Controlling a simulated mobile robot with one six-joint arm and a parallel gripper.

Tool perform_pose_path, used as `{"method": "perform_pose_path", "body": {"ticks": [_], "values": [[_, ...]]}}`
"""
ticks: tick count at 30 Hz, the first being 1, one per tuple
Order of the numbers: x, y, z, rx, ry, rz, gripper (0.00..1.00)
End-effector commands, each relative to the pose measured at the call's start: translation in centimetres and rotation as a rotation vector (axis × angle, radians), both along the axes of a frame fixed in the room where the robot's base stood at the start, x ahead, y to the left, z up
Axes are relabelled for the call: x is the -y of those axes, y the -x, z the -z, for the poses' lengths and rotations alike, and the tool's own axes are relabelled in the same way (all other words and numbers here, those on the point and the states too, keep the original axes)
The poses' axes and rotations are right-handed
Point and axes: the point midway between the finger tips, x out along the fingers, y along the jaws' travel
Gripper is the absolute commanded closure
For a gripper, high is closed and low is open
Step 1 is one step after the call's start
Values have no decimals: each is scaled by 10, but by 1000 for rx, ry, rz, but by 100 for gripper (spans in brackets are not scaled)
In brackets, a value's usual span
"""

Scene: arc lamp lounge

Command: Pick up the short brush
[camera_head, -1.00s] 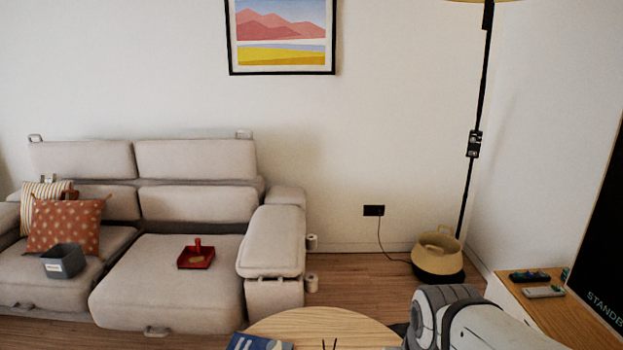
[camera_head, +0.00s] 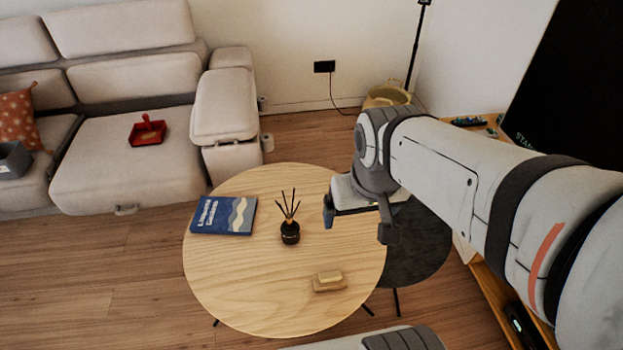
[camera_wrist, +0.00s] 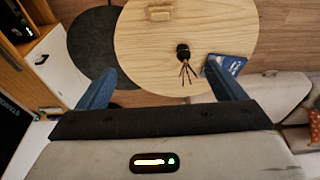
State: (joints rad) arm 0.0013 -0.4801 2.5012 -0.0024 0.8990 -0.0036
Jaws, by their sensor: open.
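A small tan, wooden-looking brush (camera_head: 329,281) lies near the front edge of the round wooden table (camera_head: 230,270). It also shows in the wrist view (camera_wrist: 160,13), at the top edge. My gripper (camera_head: 358,224) is above the table's right edge, apart from the brush and farther back. It is open and empty, with its two blue fingers spread in the wrist view (camera_wrist: 162,90). A red dustpan-like tray (camera_head: 147,132) with an upright red handle sits on the sofa.
A dark reed diffuser (camera_head: 290,232) with thin sticks stands mid-table. A blue book (camera_head: 224,215) lies at the table's left. A lower dark round table (camera_head: 425,250) adjoins on the right. A wooden TV cabinet (camera_head: 480,300) stands farther right. The table's front left is clear.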

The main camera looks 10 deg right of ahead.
Motion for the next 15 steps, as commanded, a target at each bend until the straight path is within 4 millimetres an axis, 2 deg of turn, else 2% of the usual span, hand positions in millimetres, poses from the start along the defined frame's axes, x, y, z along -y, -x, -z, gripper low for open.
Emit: {"method": "perform_pose_path", "body": {"ticks": [5,7,9,11,14,15], "values": [[0,0,0,0,0,0,10],[0,0,1,0,0,0,6],[0,-3,7,-5,0,0,6],[0,-8,19,-12,0,0,6],[1,-24,55,-35,0,2,6],[1,-32,74,-46,-1,3,6]]}}
